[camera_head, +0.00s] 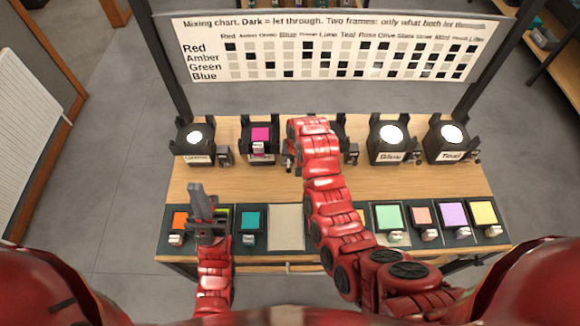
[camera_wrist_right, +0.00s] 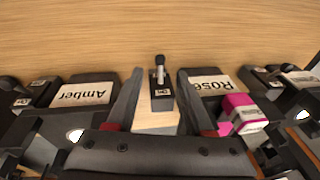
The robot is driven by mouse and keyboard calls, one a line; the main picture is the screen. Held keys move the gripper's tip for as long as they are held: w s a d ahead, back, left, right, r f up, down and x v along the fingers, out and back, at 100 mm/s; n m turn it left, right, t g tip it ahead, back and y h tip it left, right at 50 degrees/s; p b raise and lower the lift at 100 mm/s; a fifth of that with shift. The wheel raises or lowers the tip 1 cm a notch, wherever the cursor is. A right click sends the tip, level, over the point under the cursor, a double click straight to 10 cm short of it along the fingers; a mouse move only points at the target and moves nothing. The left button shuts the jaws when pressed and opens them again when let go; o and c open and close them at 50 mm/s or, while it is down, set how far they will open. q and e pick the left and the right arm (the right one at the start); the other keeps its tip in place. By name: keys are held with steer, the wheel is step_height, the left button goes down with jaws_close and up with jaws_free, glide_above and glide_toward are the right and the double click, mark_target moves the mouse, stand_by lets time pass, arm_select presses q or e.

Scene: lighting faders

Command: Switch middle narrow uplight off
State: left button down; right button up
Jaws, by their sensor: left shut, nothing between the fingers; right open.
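A row of uplights stands on the wooden table. The magenta-framed uplight (camera_head: 261,138) is second from the left; in the right wrist view its label reads Rose (camera_wrist_right: 209,85). My right arm mostly hides the middle uplight in the head view; the neighbouring label in the wrist view reads Amber (camera_wrist_right: 84,95), with a bright spot (camera_wrist_right: 75,135) below it. A small black fader (camera_wrist_right: 161,98) with an upright lever stands between those labels. My right gripper (camera_wrist_right: 160,76) is open, with one finger on either side of it. My left gripper (camera_head: 197,187) is shut and empty above the front rack.
Lit uplights stand at left (camera_head: 196,138) and right (camera_head: 391,136), (camera_head: 451,136), with small faders beside them. A dark front rack (camera_head: 263,242) holds several coloured frames. A mixing chart (camera_head: 330,50) stands behind. Table wood between lamps and rack is clear.

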steer(key=p+v, duration=0.5)
steer(key=v, duration=0.6)
steer(key=shift+r, duration=0.35)
steer(key=shift+w+d+f, duration=0.1)
steer(key=shift+f, duration=0.05)
